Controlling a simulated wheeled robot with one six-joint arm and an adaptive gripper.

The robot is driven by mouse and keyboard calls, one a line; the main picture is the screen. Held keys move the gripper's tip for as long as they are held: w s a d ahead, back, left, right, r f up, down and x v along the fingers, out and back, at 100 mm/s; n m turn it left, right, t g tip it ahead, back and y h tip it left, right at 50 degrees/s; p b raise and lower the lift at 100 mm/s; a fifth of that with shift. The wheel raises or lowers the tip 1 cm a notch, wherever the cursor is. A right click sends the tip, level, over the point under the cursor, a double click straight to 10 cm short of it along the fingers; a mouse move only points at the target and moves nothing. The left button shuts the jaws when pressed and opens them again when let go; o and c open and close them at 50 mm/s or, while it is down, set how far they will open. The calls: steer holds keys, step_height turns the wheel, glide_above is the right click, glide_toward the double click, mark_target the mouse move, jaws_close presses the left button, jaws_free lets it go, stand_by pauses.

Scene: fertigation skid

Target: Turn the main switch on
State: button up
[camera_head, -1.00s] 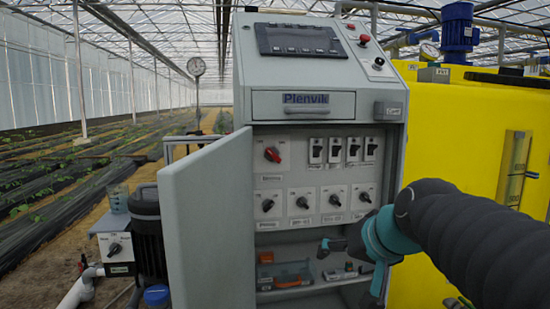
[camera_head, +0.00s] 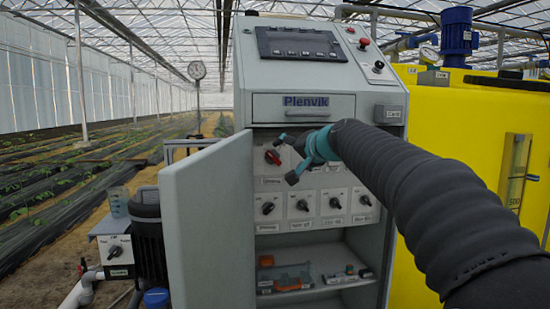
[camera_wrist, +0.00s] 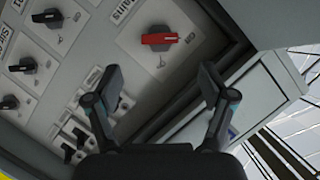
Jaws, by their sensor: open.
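The main switch is a red rotary knob (camera_head: 273,156) on a white plate at the upper left inside the open cabinet. In the wrist view the red knob (camera_wrist: 160,38) lies sideways across the picture, on a black round base. My gripper (camera_head: 288,158) is just right of the knob and in front of the panel in the head view. In the wrist view my gripper (camera_wrist: 160,85) is open and empty, its two fingers apart with the knob between and beyond their tips. The fingers do not appear to touch the knob.
Black rotary knobs (camera_head: 303,205) sit in a row below the main switch. Breakers to its right are mostly hidden by my arm; some show in the wrist view (camera_wrist: 75,140). The open cabinet door (camera_head: 210,225) stands on the left. A shelf (camera_head: 315,287) below holds small parts.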

mark_target(275, 158)
steer(key=p+x, duration=0.2)
steer(key=x, duration=0.7)
steer(key=shift+w+a, duration=0.2)
steer(key=shift+w, duration=0.1)
steer(key=shift+f, duration=0.1)
steer(key=c, duration=1.2)
